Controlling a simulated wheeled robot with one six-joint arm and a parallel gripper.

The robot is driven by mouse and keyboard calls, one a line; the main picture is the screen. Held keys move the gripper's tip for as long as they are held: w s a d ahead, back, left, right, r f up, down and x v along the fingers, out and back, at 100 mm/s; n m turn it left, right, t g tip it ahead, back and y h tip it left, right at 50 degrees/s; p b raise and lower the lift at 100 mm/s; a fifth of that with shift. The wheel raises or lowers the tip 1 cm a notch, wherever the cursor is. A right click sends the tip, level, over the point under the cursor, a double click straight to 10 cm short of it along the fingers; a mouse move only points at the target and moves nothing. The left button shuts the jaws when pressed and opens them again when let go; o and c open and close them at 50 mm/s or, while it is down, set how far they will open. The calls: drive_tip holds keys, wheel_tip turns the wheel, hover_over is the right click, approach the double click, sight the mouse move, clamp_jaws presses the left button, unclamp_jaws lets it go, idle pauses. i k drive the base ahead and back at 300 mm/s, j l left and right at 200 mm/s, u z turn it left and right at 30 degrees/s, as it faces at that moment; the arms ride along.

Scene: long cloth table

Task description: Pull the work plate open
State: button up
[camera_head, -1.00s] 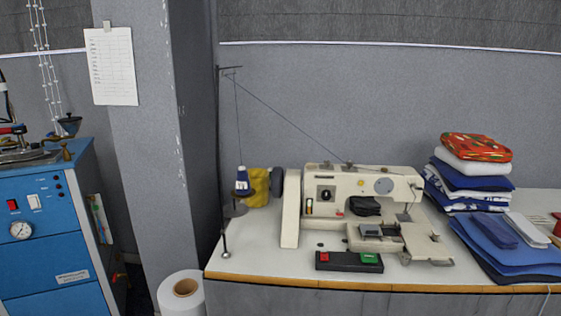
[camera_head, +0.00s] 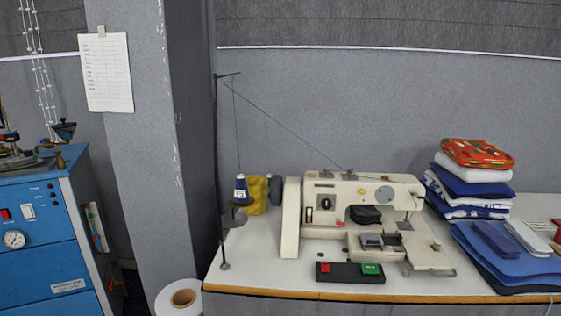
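A cream sewing machine (camera_head: 325,192) stands on the white table. Its work plate (camera_head: 428,256) is the flat cream plate at the lower right of the machine, below the needle end. A small dark grey block (camera_head: 371,241) sits on the machine bed to the left of the plate. My gripper is not in view.
A black switch box (camera_head: 345,273) with red and green buttons lies at the table's (camera_head: 252,262) front edge. Folded fabrics (camera_head: 473,188) are stacked at right, with blue cloths (camera_head: 505,262) before them. A thread stand (camera_head: 218,170) rises at left. A blue cabinet (camera_head: 40,270) stands far left.

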sight(421, 255)
drive_tip(key=l, duration=0.35)
drive_tip(key=k+l, duration=0.15)
drive_tip(key=l, duration=0.15)
drive_tip(key=i+j+z, duration=0.1)
drive_tip(key=z, duration=0.3)
drive_tip(key=i+j+z, duration=0.15)
drive_tip(key=z, duration=0.25)
drive_tip(key=i, duration=0.05)
